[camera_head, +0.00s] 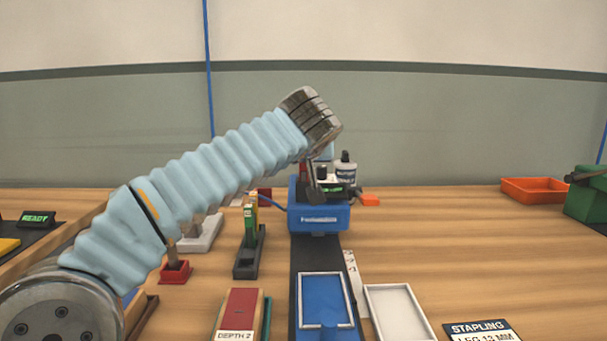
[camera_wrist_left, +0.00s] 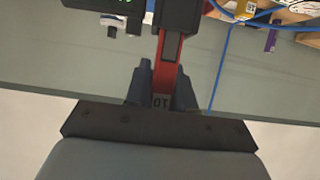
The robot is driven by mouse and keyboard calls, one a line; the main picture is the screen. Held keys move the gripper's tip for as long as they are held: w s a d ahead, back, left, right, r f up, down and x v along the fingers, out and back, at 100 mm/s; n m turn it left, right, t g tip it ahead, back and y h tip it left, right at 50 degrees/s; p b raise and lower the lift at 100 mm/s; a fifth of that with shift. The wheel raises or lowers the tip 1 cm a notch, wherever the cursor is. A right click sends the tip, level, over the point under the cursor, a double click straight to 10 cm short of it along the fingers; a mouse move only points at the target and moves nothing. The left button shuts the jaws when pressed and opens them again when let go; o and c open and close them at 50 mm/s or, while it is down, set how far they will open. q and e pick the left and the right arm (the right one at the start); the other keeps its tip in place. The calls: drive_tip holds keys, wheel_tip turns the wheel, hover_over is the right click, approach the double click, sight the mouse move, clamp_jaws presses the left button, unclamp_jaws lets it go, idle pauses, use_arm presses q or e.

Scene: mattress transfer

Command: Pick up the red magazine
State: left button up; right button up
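My left arm reaches in from the left in the head view, and its gripper (camera_head: 314,186) points down over the blue box (camera_head: 320,218). The magazine's far end runs to a dark block (camera_wrist_left: 180,14). In the head view, a bit of red (camera_head: 306,170) shows beside the fingers. My right gripper is not in view.
A stand (camera_head: 249,262) with green and yellow pieces is left of the blue box. A red block marked DEPTH 2 (camera_head: 241,303), a blue tray (camera_head: 324,299) and a white tray (camera_head: 397,312) are in front. An orange tray (camera_head: 534,190) stands right. The table's right middle is clear.

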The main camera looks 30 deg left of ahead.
use_arm(q)
clamp_jaws()
drive_tip(key=shift+r, duration=0.1)
